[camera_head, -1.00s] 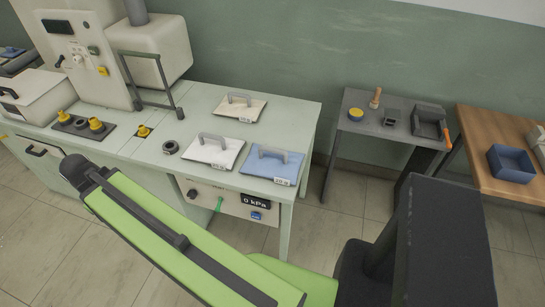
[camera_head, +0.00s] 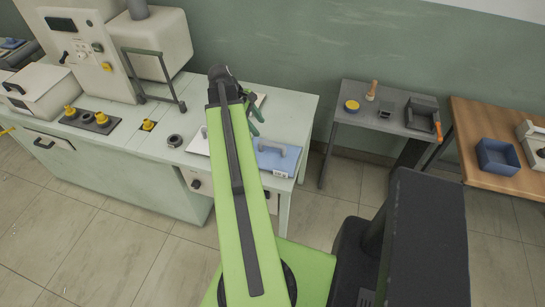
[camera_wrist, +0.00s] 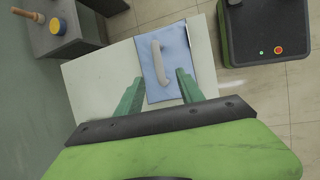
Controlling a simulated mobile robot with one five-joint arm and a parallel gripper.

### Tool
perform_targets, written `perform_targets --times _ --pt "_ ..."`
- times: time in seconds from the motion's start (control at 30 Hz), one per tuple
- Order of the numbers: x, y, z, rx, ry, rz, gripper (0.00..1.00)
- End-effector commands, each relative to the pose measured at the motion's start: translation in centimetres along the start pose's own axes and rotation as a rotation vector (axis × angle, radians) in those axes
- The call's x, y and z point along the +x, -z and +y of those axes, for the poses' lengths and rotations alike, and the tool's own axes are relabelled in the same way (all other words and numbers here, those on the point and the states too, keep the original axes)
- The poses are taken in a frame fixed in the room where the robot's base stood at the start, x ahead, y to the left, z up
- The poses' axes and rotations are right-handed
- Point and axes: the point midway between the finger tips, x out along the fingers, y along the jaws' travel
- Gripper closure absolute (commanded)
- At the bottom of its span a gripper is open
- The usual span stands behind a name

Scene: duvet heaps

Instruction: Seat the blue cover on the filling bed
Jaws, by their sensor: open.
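The blue cover (camera_head: 272,160) is a flat blue plate with a grey bar handle and a small white label. It lies on the right front of the pale green bench. In the wrist view the blue cover (camera_wrist: 178,72) lies ahead of my gripper (camera_wrist: 160,76), whose green fingers are apart, with nothing held. In the head view my gripper (camera_head: 254,116) is over the bench behind the cover, partly hidden by my arm. I cannot tell for sure which part is the filling bed; a dark plate with yellow fittings (camera_head: 88,122) is set in the bench at left.
White covers (camera_head: 198,143) are mostly hidden behind my arm. A dark ring (camera_head: 174,141) sits on the bench near a small yellow fitting (camera_head: 148,125). A tall cream machine (camera_head: 85,55) stands at the back left. A grey side table (camera_head: 350,125) and a wooden table (camera_head: 480,120) are at right.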

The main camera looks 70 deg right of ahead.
Motion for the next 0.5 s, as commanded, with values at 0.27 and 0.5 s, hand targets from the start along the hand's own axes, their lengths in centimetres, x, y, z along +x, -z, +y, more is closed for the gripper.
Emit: perform_targets --times 0.27,0.5 --pt "7.4 0.4 -0.2 0.003 0.001 0.000 0.55" --pt "9.9 0.1 0.0 0.002 0.001 0.000 0.55"
